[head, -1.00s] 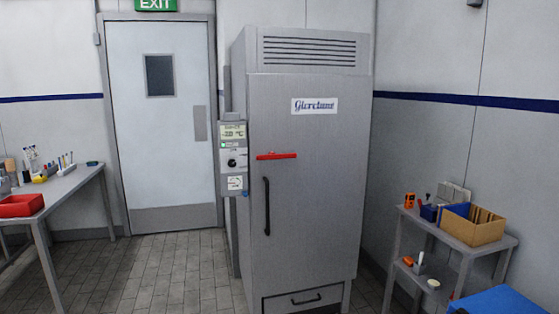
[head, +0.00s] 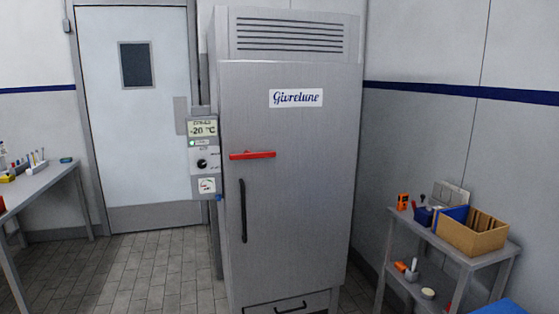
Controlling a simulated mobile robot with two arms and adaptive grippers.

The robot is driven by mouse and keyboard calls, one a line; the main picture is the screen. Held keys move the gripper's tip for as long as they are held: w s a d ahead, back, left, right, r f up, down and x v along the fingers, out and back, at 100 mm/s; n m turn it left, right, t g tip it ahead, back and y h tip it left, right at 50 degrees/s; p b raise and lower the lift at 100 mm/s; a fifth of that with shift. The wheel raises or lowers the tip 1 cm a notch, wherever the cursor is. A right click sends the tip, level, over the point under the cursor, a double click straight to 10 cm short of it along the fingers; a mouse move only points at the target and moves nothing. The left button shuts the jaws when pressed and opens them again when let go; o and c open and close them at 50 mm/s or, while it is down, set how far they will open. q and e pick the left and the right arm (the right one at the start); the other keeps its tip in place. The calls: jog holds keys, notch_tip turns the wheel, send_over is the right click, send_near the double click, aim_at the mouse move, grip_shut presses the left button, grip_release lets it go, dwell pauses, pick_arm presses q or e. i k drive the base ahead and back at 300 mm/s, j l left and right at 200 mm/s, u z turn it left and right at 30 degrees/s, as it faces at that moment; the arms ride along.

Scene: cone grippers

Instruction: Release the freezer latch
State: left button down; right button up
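A tall grey freezer (head: 300,200) stands ahead in the head view with its door shut. Its red latch (head: 253,155) lies about level across the left edge of the door. A black vertical door handle (head: 243,211) is below the latch. Neither of my grippers is in view, and nothing touches the latch.
A control box (head: 203,158) reading -20 °C is on the freezer's left side. A grey shelf cart (head: 460,257) with a cardboard box (head: 472,234) stands at the right. A table (head: 45,182) stands at the left. The tiled floor (head: 150,270) between table and freezer is clear.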

aim_at(247, 155)
jog(key=i+l, duration=0.3)
jog(key=i, duration=0.2)
jog(key=i+l, duration=0.25)
jog(key=i, duration=0.25)
jog(key=i+l, duration=0.3)
jog(key=i, duration=0.2)
